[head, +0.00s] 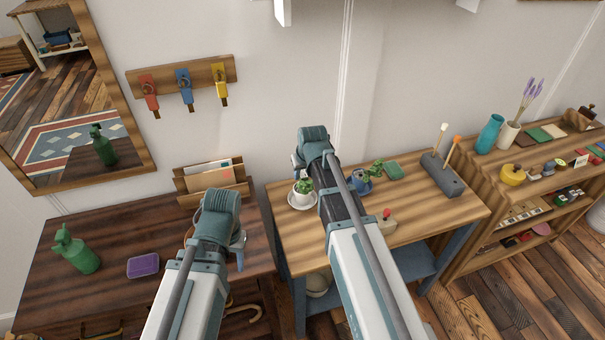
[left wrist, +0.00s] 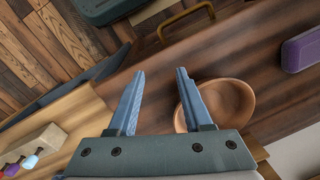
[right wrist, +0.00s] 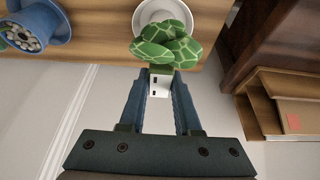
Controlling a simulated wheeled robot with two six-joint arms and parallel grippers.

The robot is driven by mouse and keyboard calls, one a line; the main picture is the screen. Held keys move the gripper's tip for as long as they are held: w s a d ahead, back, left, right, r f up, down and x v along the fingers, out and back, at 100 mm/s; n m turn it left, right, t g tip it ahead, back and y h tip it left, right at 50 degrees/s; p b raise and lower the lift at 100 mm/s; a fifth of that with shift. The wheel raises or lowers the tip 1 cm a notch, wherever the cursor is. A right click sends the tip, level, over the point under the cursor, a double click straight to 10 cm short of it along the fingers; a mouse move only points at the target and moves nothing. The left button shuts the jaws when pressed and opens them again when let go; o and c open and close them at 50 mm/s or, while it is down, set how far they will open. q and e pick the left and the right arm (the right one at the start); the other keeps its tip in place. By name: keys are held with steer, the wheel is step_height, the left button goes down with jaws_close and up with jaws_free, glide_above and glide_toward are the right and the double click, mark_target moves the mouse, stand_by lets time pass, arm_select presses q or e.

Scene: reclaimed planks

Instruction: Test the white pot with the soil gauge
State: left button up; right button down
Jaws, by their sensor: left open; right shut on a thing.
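The white pot stands on a white saucer (head: 291,203), which also shows in the right wrist view (right wrist: 150,10), on the light wooden table. Its green leafy plant (head: 304,185) shows large in the right wrist view (right wrist: 165,45), and the leaves hide the pot there. My right gripper (right wrist: 160,85) is shut on a small white piece with dark slots, which I take to be the soil gauge (right wrist: 159,82), right by the leaves. Whether its probe is in the soil is hidden. My left gripper (left wrist: 164,72) is open and empty over the dark desk, beside a brown bowl (left wrist: 240,100).
A blue vessel (head: 361,186) with a plant stands to the right of the saucer. A cream block with a red knob (head: 387,213) and a grey holder with sticks (head: 442,178) share the table. A letter rack (head: 210,180), purple box (head: 143,265) and green bottle (head: 78,252) are on the desk.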

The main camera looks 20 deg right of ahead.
arm_select(q)
steer(key=shift+f, duration=0.2)
arm_select(e)
steer(key=shift+f, duration=0.15)
steer(key=c, duration=0.5)
jaws_free()
arm_select(q)
steer(key=shift+r, duration=0.1)
step_height(320, 180, up, 13)
steer(key=p, duration=1.2)
steer(key=shift+p, duration=0.35)
arm_select(e)
steer(key=v, duration=1.4)
steer(key=shift+w, duration=0.1)
arm_select(q)
step_height(320, 180, up, 9)
steer(key=p, duration=0.9)
steer(key=shift+f, duration=0.2)
arm_select(e)
step_height(320, 180, up, 9)
steer(key=shift+f, duration=0.1)
